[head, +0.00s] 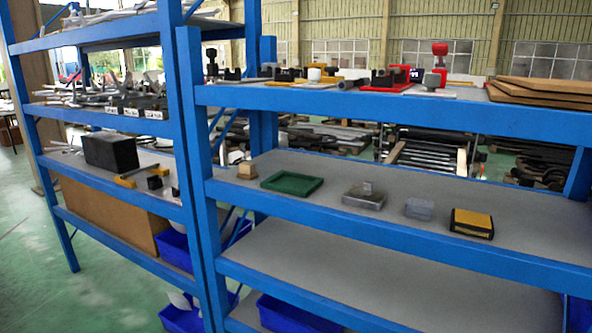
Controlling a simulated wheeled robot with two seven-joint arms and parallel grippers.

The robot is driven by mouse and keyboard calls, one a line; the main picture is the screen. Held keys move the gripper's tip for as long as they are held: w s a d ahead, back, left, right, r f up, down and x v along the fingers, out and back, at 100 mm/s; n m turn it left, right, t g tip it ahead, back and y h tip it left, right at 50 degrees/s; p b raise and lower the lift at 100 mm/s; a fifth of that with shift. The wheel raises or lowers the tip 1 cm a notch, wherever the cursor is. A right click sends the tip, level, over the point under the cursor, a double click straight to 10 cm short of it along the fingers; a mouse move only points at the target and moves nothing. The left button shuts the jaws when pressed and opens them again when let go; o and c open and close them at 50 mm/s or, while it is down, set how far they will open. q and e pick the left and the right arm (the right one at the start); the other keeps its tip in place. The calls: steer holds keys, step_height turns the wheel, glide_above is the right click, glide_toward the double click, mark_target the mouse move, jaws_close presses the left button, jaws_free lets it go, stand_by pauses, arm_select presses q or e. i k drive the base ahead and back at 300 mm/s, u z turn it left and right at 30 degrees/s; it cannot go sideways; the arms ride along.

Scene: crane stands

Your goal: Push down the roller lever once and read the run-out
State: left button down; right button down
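Several small devices stand in a row on the upper shelf (380,105) of the right rack. At its right end a red-topped part (439,62) stands upright, with a rounded grey piece (432,80) beside it. Left of it is a dark block with a small lit display (414,74); its reading is too small to make out. A black block on a red base (382,77) and a white round piece (314,73) sit further left. I cannot tell which of these is the roller lever. Neither of my grippers is in view.
The middle shelf (400,215) holds a green tray (291,184), a wooden block (247,170), clear boxes (364,197) and a yellow-black box (471,223). Brown boards (545,90) lie at upper right. Blue rack posts (196,180) stand in front. Green floor is free at left.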

mark_target(440, 50)
steer(key=u, duration=2.1)
steer(key=i, duration=1.05)
steer(key=z, duration=3.15)
